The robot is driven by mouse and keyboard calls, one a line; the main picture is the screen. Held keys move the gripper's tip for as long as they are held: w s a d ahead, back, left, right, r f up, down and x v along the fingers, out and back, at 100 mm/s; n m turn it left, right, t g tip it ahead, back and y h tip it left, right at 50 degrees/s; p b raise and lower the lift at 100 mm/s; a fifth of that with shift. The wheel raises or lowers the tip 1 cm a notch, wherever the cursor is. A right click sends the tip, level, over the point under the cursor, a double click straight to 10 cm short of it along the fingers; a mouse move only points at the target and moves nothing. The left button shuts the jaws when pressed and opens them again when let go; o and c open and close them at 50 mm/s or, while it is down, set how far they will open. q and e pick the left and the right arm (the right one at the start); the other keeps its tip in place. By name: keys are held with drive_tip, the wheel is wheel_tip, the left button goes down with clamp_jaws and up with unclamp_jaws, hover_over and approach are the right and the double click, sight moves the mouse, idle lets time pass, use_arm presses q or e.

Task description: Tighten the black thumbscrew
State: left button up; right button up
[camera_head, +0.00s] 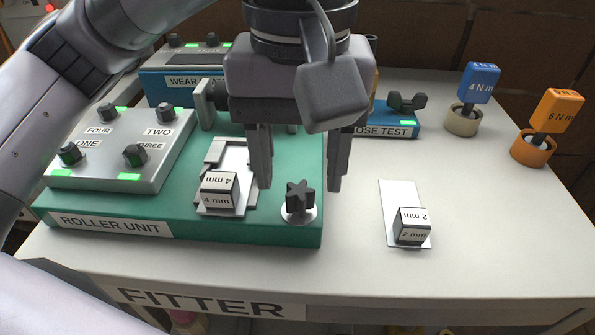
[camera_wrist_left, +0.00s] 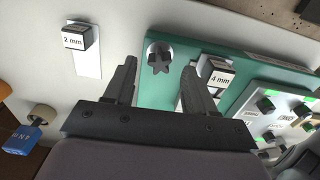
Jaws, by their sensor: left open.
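The black thumbscrew (camera_head: 299,197) has a star-shaped head and stands on a pale round washer near the front right corner of the green roller unit (camera_head: 190,232). It also shows in the left wrist view (camera_wrist_left: 158,64), ahead of the fingertips and between their lines. My left gripper (camera_head: 300,180) points down, open and empty, with its fingers apart above and behind the thumbscrew in the head view. The fingers also show in the left wrist view (camera_wrist_left: 162,80). I see no contact between fingers and thumbscrew. My right gripper is not in view.
A 4 mm block (camera_head: 219,190) sits left of the thumbscrew on the unit. A 2 mm block (camera_head: 412,226) on a metal strip lies to the right. A grey box with several knobs (camera_head: 125,145) is left. Blue 4 N m (camera_head: 480,82) and orange 6 N m (camera_head: 556,110) drivers stand back right.

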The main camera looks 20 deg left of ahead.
use_arm(q)
drive_tip(key=shift+r+p, duration=0.4)
drive_tip(key=shift+r, duration=0.35)
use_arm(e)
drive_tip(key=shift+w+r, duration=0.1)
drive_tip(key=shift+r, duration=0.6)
use_arm(q)
drive_tip(key=shift+f+n, duration=0.1)
drive_tip(key=shift+n, duration=0.6)
drive_tip(key=n+b, duration=0.1)
drive_tip(key=n, duration=0.3)
drive_tip(key=shift+n, duration=0.3)
drive_tip(key=n+b, duration=0.1)
drive_tip(key=n, duration=0.5)
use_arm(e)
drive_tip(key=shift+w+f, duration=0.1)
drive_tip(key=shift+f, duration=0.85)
use_arm(q)
drive_tip(key=shift+f, duration=0.1)
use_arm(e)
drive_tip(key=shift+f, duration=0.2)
